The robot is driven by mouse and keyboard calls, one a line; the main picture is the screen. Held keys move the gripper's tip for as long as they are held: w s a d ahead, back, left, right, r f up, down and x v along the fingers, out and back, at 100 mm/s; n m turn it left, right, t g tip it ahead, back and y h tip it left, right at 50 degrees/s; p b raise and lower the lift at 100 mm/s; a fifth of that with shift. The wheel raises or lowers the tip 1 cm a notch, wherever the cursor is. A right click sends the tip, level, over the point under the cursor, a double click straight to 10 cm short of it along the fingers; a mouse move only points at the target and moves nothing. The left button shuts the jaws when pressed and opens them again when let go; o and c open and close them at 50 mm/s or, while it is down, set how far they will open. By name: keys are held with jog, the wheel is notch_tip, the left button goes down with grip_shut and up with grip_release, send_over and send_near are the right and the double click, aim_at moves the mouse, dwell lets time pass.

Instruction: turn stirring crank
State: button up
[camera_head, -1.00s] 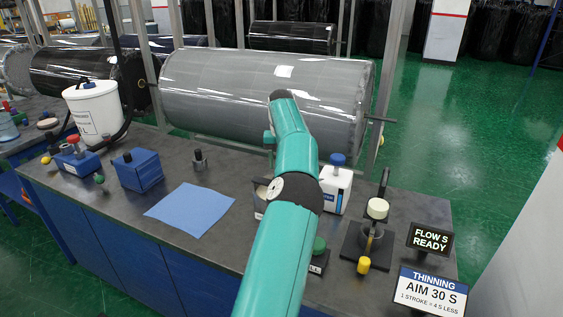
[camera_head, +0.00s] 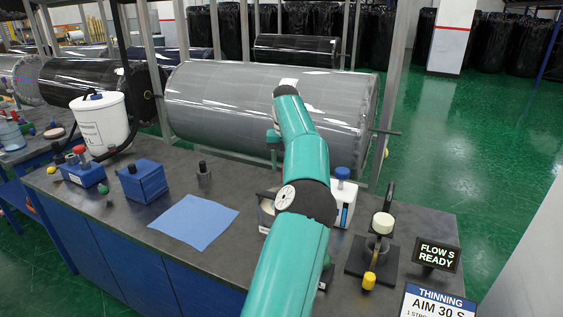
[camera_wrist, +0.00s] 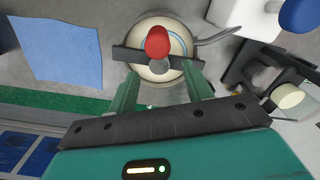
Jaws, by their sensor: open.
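The stirring crank has a red knob (camera_wrist: 158,42) and a dark bar (camera_wrist: 190,65), and sits across a round cream pot (camera_wrist: 176,28) in the wrist view. My gripper (camera_wrist: 160,74) is open, with its two green fingers spread on either side of the lower part of the pot. The red knob lies beyond the fingertips in the picture, and nothing is held. I cannot tell how high the fingers are above the bar. In the head view my arm hides the gripper and the crank, and only the pot's left edge (camera_head: 265,208) shows.
A blue cloth (camera_head: 194,221) lies left of the pot. A white bottle with a blue cap (camera_head: 343,200) stands close on the right. Further right are a dark stand with a cup (camera_head: 378,247) and signs (camera_head: 437,255). A large wrapped grey roll (camera_head: 220,100) lies behind.

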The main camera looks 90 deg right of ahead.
jog(key=w+a+r, duration=0.1)
jog(key=a+r, duration=0.5)
jog(key=a, duration=0.5)
jog(key=shift+a+r, duration=0.15)
jog(key=shift+r, duration=0.2)
jog(key=shift+w, duration=0.1)
jog(key=shift+c, duration=0.2)
